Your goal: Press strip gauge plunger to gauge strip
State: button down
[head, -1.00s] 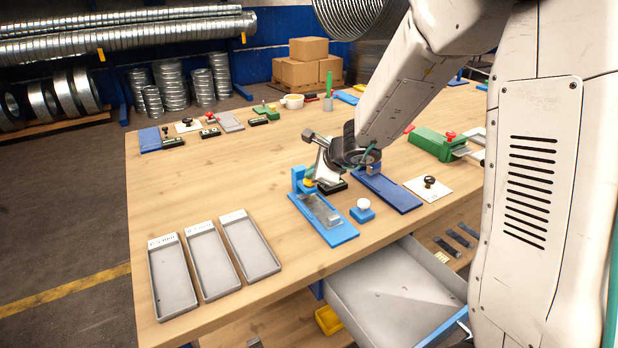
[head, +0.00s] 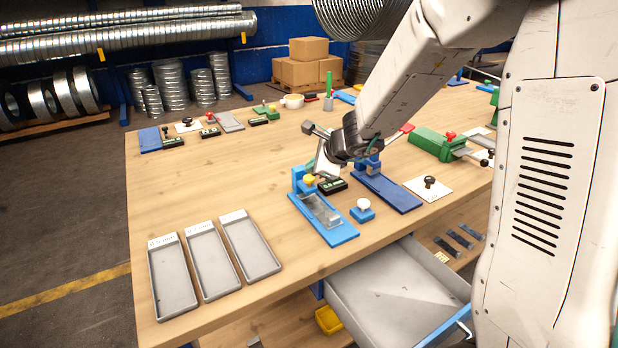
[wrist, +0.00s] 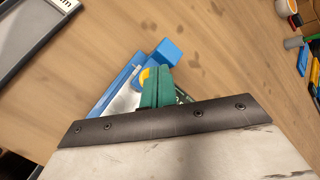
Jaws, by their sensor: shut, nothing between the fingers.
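The strip gauge is a blue fixture (head: 341,234) near the table's front edge, with an upright post at its far end. Its yellow plunger (head: 309,180) sits at the post. A grey metal strip (head: 322,210) lies on the base in front of it. In the wrist view the yellow plunger (wrist: 145,76) shows just left of my teal fingertips, and the blue post (wrist: 166,52) lies beyond them. My gripper (wrist: 158,88) is shut and empty, pointing down close beside the plunger. Whether the fingers touch the plunger cannot be told.
A white-knobbed blue block (head: 362,212) stands right of the gauge, and a second, darker blue fixture (head: 390,193) behind it. Three grey trays (head: 205,262) lie at left. An open drawer (head: 398,290) juts out in front. The table's left middle is clear.

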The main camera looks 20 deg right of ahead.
aim_at(312, 179)
jog(key=shift+r, duration=0.1)
jog(key=shift+r, duration=2.5)
jog(key=shift+a, duration=0.1)
jog(key=s+a+n+g+y, duration=0.1)
jog(key=s+a+n+g, duration=0.15)
jog(key=s+n, duration=0.4)
jog(key=s+a+n+g+y, duration=0.1)
jog(key=s+a+n+g, duration=0.15)
jog(key=s+n, duration=0.45)
jog(key=s+d+r+n+h, duration=0.2)
jog(key=s+n, duration=0.1)
jog(key=s, duration=0.5)
jog(key=s+d+r+n+g+h, duration=0.1)
jog(key=s+d+r+n, duration=0.1)
jog(key=s, duration=0.6)
jog(key=s+d+r+n+g+h, duration=0.1)
jog(key=s+d+r+n+h, duration=0.1)
jog(key=s, duration=0.6)
jog(key=shift+s+d+n+h, duration=0.2)
jog(key=shift+d+n+h, duration=0.1)
jog(key=shift+d+n, duration=0.6)
